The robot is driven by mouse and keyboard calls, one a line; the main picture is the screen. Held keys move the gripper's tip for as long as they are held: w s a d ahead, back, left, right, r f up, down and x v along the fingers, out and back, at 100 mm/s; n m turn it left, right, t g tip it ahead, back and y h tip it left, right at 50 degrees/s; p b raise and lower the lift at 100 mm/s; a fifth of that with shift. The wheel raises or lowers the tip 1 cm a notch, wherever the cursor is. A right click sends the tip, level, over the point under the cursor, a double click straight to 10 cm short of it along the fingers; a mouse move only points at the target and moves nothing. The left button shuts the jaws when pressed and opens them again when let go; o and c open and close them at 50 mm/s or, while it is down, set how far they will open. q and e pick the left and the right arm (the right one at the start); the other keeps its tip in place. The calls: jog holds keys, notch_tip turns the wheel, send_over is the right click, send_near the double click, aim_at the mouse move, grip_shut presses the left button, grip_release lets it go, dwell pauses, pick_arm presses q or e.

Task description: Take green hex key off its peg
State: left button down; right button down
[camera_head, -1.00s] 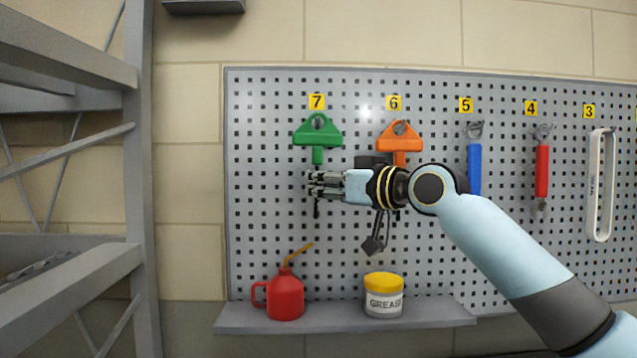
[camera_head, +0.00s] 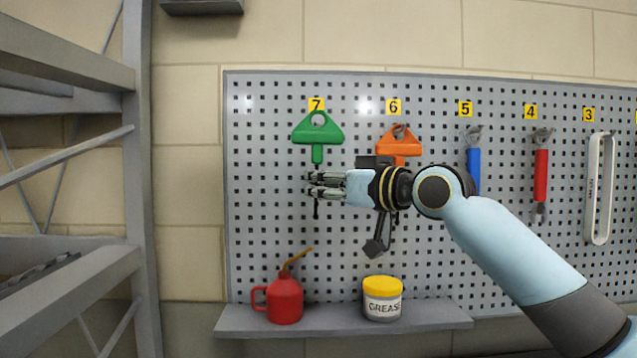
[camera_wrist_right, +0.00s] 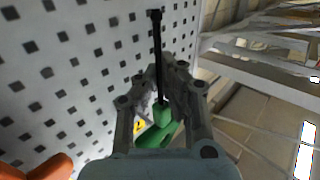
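The green hex key (camera_head: 318,135) hangs upright under the yellow label 7, with its wide handle up and its dark shaft down. My right gripper (camera_head: 312,185) reaches in from the right and is shut on the shaft below the handle. In the right wrist view, the fingers (camera_wrist_right: 168,85) close in around the shaft of the green hex key (camera_wrist_right: 158,55), with the green handle partly hidden behind them. The handle sits high against the label and looks slightly off the board. The peg is not clearly visible. My left gripper is not in view.
An orange hex key (camera_head: 398,143) hangs close by under label 6, partly behind my right gripper. Blue (camera_head: 473,165) and red (camera_head: 541,170) tools hang further right. A red oil can (camera_head: 285,300) and a grease jar (camera_head: 382,300) stand on the shelf (camera_head: 340,320) below. A grey rack (camera_head: 140,200) stands left.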

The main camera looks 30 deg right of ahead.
jog(key=shift+s, duration=0.1)
dwell(0.3)
jog(key=s+a+p, duration=0.2)
jog(key=s+a, duration=0.1)
jog(key=s, duration=0.2)
jog(key=shift+s+r, duration=0.15)
jog(key=shift+s, duration=0.2)
dwell(1.2)
dwell(0.4)
